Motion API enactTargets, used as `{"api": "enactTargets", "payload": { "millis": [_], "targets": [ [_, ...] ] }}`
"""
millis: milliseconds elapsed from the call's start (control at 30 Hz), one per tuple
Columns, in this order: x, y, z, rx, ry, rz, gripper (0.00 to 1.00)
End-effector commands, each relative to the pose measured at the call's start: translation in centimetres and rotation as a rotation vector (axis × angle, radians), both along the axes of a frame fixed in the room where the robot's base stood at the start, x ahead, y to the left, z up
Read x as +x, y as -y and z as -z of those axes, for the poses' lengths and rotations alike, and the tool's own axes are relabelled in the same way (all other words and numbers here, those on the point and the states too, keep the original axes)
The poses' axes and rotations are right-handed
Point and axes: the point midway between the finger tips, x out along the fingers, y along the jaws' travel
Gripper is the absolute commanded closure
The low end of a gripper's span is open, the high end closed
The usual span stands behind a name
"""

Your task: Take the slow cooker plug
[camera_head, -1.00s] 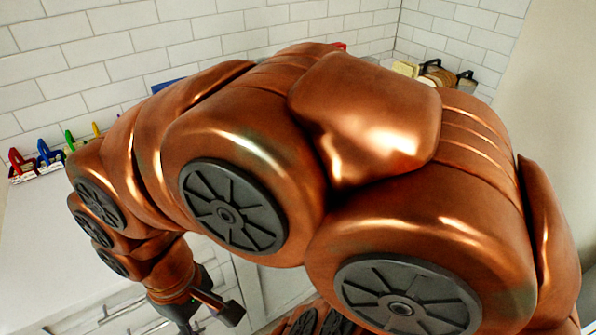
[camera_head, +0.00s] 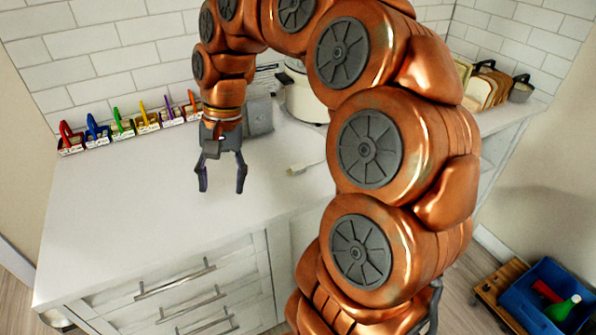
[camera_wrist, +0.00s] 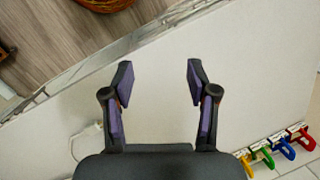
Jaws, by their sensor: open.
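The white slow cooker plug (camera_head: 297,170) lies on the white counter, right of my gripper, with its cord running toward my arm. The cream slow cooker (camera_head: 303,98) stands behind it against the wall, partly hidden by my arm. My gripper (camera_head: 222,190) points down above the counter, open and empty, apart from the plug. In the wrist view my gripper (camera_wrist: 160,75) has both fingers spread with only bare counter between them. A white cord or plug piece (camera_wrist: 88,133) shows at lower left there, partly hidden by my gripper.
Several coloured-handled items in small holders (camera_head: 122,129) line the wall at left. A grey box (camera_head: 258,117) stands behind my gripper. Bread slices (camera_head: 484,90) are at back right. A blue crate (camera_head: 548,298) is on the floor at right. The counter's left and front are clear.

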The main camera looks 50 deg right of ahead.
Motion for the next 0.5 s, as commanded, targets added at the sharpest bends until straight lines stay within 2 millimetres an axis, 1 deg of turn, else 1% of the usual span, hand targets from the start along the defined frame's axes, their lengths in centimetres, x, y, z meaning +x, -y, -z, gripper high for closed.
{"api": "enactTargets", "payload": {
  "millis": [33, 167, 200, 267, 300, 367, 400, 500],
  "targets": [
    [1.3, 1.8, 0.2, 0.019, -0.007, 0.080, 0.42],
    [4.0, 6.8, 0.4, 0.057, -0.029, 0.298, 0.42],
    [4.5, 8.4, 0.7, 0.069, -0.043, 0.366, 0.42],
    [5.1, 11.1, 1.1, 0.085, -0.059, 0.474, 0.42],
    [5.4, 12.9, 1.6, 0.097, -0.073, 0.546, 0.42],
    [5.7, 15.7, 2.2, 0.110, -0.091, 0.657, 0.42],
    [5.6, 17.5, 2.7, 0.120, -0.104, 0.727, 0.42],
    [5.1, 21.4, 3.9, 0.139, -0.143, 0.888, 0.42]
  ]
}}
